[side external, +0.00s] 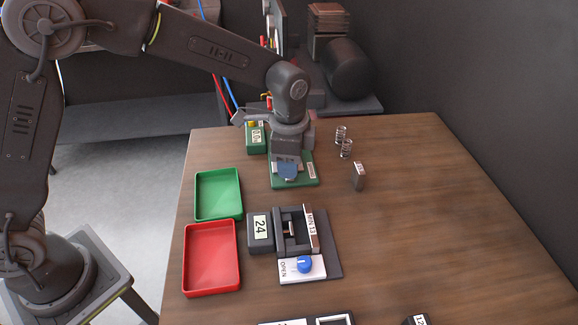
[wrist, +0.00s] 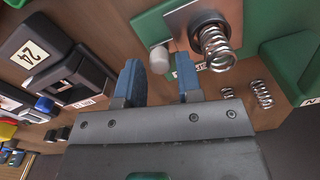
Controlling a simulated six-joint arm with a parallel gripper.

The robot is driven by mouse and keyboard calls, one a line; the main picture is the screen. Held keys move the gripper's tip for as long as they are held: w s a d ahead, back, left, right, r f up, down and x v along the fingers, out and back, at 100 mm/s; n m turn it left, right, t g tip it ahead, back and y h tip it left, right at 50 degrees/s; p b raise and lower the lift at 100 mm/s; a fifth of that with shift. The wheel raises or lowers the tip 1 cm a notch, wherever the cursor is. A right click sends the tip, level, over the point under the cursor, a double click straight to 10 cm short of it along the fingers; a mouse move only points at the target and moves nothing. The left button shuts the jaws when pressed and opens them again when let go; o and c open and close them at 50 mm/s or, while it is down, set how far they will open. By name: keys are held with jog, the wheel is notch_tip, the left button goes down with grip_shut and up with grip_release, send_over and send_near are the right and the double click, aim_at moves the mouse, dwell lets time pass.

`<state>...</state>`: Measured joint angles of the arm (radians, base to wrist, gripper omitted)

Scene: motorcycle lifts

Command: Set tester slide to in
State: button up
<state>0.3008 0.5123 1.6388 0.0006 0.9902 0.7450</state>
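A green tester (side external: 308,181) stands at the back of the table, with a small green display box (side external: 255,138) at its left. In the wrist view its green body (wrist: 270,50) carries a metal plate (wrist: 178,28) with an upright coil spring (wrist: 215,46). A pale rounded knob (wrist: 159,58) sticks out at the plate's edge; I cannot tell for sure that it is the slide's handle. My gripper (wrist: 160,80) is open, its blue fingertips apart, with the knob seen beyond the gap. In the side view my gripper (side external: 288,171) is over the tester and hides most of it.
Two loose springs (side external: 344,142) and a small grey block (side external: 359,177) lie right of the tester. A green tray (side external: 219,194) and a red tray (side external: 211,258) are at the left. The right side is clear.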

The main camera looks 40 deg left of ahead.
jog(key=shift+f, duration=0.85)
jog(key=shift+c, duration=0.2)
grip_shut()
